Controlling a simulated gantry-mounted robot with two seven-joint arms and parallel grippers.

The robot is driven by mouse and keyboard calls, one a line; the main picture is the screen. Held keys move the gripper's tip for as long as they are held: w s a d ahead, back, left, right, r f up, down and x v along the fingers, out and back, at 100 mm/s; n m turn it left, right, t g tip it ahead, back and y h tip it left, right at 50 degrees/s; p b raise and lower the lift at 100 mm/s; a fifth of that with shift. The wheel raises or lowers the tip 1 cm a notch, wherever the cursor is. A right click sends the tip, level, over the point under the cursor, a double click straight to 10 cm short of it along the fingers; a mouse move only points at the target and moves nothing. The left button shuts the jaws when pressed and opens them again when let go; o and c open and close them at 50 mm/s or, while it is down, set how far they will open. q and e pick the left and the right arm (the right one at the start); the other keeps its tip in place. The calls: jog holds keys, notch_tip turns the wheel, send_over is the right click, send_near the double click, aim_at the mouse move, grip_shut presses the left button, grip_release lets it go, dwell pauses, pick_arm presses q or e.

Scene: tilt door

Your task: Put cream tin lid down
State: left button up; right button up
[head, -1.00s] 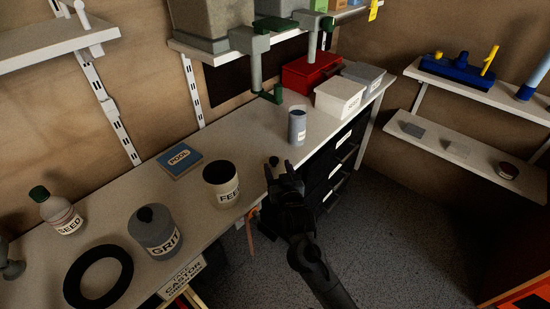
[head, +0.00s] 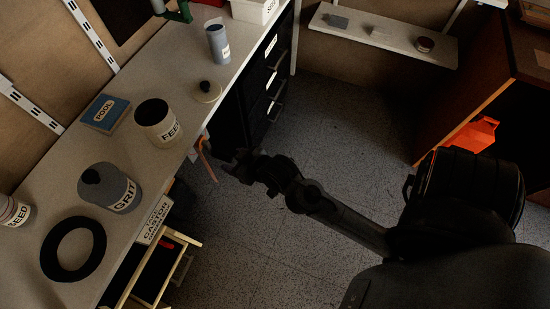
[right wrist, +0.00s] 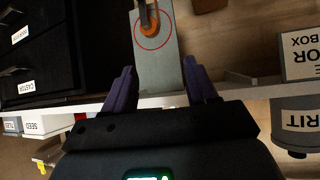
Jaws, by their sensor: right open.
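The cream tin lid (head: 207,92), a pale disc with a dark knob, lies on the bench near its front edge in the head view. The open cream FEED tin (head: 170,128) stands to its left with a dark inside. My right gripper (head: 234,166) is open and empty, off the bench's front edge and below the lid in the picture, apart from it. In the right wrist view its two fingers (right wrist: 160,66) stand spread with nothing held between them. The lid cannot be made out there. My left gripper is not in view.
On the bench (head: 141,191) are a GRIT tin (head: 122,190), a black ring (head: 73,273), a blue book (head: 104,113) and a grey-blue cup (head: 217,44). Black drawers (head: 262,95) stand under it. The floor (head: 330,135) to the right is open.

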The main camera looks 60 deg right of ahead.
jog(key=s+a+f+n+g, duration=0.1)
jog(key=s+a+f+g, duration=0.1)
jog(key=s, duration=0.6)
jog(key=s+a+f+n+g+y, duration=0.1)
jog(key=s+a+f+g, duration=0.1)
jog(key=s+g, duration=0.3)
jog(key=s, duration=0.3)
jog(key=shift+n, duration=0.4)
notch_tip(320, 180, up, 56)
jog(key=p, duration=5.5)
jog(key=shift+f+p, duration=0.25)
jog(key=shift+p, duration=0.1)
